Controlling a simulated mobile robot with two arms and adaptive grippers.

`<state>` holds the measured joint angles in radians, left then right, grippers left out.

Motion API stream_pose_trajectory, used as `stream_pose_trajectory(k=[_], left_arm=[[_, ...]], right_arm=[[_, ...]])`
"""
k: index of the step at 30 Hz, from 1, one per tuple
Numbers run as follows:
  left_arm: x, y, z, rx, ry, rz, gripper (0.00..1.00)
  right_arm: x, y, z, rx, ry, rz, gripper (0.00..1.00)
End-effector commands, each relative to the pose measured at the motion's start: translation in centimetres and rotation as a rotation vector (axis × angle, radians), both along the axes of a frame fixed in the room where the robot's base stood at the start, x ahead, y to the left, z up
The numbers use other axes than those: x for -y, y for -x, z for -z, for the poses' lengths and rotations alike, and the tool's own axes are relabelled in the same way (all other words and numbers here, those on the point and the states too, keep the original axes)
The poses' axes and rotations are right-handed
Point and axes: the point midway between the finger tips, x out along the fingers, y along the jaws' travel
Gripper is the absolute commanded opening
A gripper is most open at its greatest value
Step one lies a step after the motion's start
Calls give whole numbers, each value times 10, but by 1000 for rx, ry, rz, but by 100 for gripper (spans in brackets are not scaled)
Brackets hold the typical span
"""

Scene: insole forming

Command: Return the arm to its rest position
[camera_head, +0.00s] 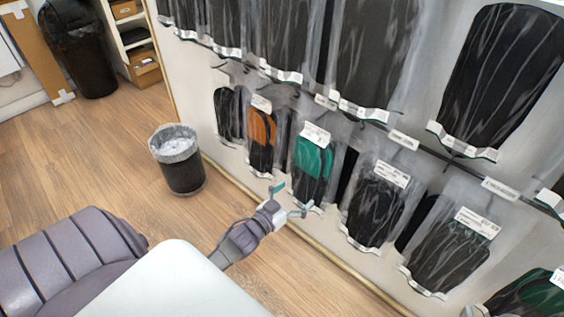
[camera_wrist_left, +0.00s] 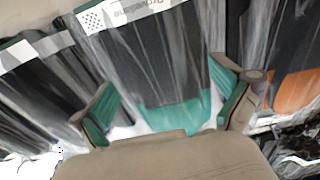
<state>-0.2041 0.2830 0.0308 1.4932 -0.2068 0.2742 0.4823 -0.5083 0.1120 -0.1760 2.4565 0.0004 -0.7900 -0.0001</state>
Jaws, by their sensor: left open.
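My left gripper (camera_head: 288,200) is open at the lower middle of the head view, close to the wall of hanging insole packs. Its two teal-padded fingers (camera_wrist_left: 168,105) stand wide apart in the left wrist view with nothing clearly held between them. A green and black insole pack (camera_head: 313,160) hangs just above and behind the gripper, and it also shows beyond the fingers in the left wrist view (camera_wrist_left: 160,60). I cannot tell whether the fingers touch its wrapping. My left arm (camera_head: 240,240) reaches out from beside the white surface. My right gripper is not in view.
An orange and black pack (camera_head: 261,135) and several black packs (camera_head: 375,205) hang from hooks on the white wall board. A lined waste bin (camera_head: 180,165) stands on the wood floor to the left. A dark bin (camera_head: 82,50) and a shelf (camera_head: 135,40) are further back. Open floor lies left.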

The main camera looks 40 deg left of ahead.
Motion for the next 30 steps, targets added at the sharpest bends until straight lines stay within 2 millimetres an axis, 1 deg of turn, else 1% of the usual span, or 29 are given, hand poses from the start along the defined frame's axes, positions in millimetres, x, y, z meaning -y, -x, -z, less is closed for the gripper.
stream_pose_trajectory(k=[1, 3, 9, 12, 15, 19, 25, 28, 29, 30], left_arm=[[-1, 12, 1, -4, 0, 0, 100], [-2, 27, 1, -5, 0, 1, 100], [-5, 69, -1, -3, 0, 1, 100], [-6, 85, -2, -2, 0, 1, 100], [-7, 95, -2, -1, -1, 1, 100], [-8, 101, -4, 2, -1, 1, 100], [-6, 100, -4, 0, -1, 0, 100], [6, 95, -12, -19, -2, -6, 100], [13, 93, -16, -29, -4, -8, 100], [25, 89, -22, -50, -8, -11, 100]], right_arm=[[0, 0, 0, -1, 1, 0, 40], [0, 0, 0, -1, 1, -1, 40], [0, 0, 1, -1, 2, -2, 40], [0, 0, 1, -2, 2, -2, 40], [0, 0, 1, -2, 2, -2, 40], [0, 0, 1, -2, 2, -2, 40], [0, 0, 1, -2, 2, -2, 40], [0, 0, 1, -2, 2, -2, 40], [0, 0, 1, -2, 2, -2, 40], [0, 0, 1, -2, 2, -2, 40]])
